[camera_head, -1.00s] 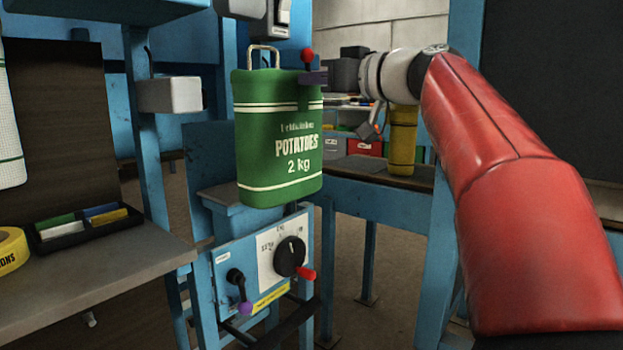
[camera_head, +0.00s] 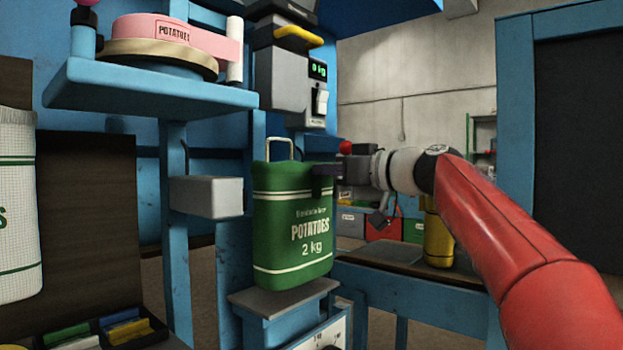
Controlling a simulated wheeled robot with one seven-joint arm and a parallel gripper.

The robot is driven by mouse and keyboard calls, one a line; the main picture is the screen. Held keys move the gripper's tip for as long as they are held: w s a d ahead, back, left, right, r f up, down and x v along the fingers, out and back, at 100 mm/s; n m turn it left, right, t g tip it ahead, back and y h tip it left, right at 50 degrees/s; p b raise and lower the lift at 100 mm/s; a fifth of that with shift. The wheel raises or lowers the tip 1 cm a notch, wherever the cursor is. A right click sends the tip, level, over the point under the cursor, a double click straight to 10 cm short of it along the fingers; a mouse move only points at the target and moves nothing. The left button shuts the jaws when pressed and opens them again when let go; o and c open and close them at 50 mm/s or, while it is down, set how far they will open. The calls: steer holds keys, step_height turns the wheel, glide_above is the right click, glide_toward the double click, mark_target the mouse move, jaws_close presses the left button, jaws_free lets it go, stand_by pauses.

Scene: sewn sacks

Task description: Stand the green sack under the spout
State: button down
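The green sack (camera_head: 292,235), printed "POTATOES 2 kg", is upright with its loop handle on top. My gripper (camera_head: 326,171) is at the sack's upper right edge, its dark fingers closed on that edge. The sack's bottom overlaps a small grey-topped platform (camera_head: 252,300); I cannot tell whether it rests on it or hangs just above. The grey spout housing (camera_head: 283,82) is above the sack, with a clear gap over the handle. The far finger is hidden.
A display reading "0 kg" (camera_head: 318,69) is beside the spout. A grey box (camera_head: 206,197) juts out left of the sack.

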steer(key=shift+w+a+f, duration=0.65)
steer(key=shift+a+f, duration=0.2)
steer(key=shift+f, duration=0.05)
steer(key=shift+w+a+f, duration=0.65)
steer(key=shift+a+f, duration=0.15)
steer(key=shift+f, duration=0.05)
steer(key=shift+f+b, duration=0.1)
steer(key=shift+b, duration=0.2)
steer(key=c, duration=1.6)
jaws_free()
steer(key=shift+b+v, duration=1.95)
steer(key=shift+v, duration=4.1)
